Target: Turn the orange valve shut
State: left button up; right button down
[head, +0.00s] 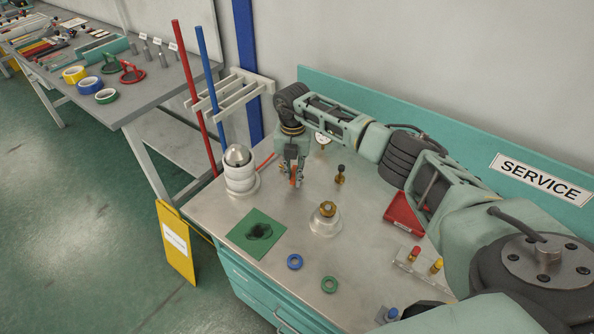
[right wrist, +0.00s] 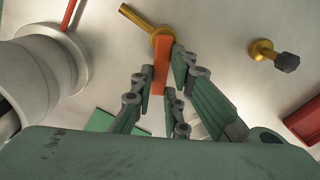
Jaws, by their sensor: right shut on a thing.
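The orange valve handle (right wrist: 160,62) is a flat bar on a brass fitting, with a brass pipe (right wrist: 137,17) leading off to the upper left in the right wrist view. My right gripper (head: 294,180) points down at the back of the metal bench. It is shut on the orange handle, one finger on each side, as the right wrist view (right wrist: 165,72) shows. In the head view the handle (head: 295,178) is a small orange patch between the fingers, and the gripper hides most of the valve. My left gripper is not in view.
A white cylinder (head: 240,182) stands left of the gripper; a brass fitting with a dark knob (head: 340,175) is to its right. A steel base with brass top (head: 326,225), green mat (head: 270,243), blue ring (head: 295,261), green ring (head: 329,284) and red tray (head: 404,212) are nearer.

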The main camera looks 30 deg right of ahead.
jog(key=m, duration=0.2)
jog(key=w+m, duration=0.1)
jog(key=m, duration=0.1)
jog(key=a+m, duration=0.1)
jog(key=shift+w+r+m, duration=0.15)
jog(key=shift+w+m, duration=0.2)
jog(key=shift+m, duration=0.05)
dwell(0.4)
jog(key=c, duration=1.7)
grip_release()
jog(key=shift+r, duration=0.1)
notch_tip(320, 180, up, 12)
jog(key=shift+f, duration=0.15)
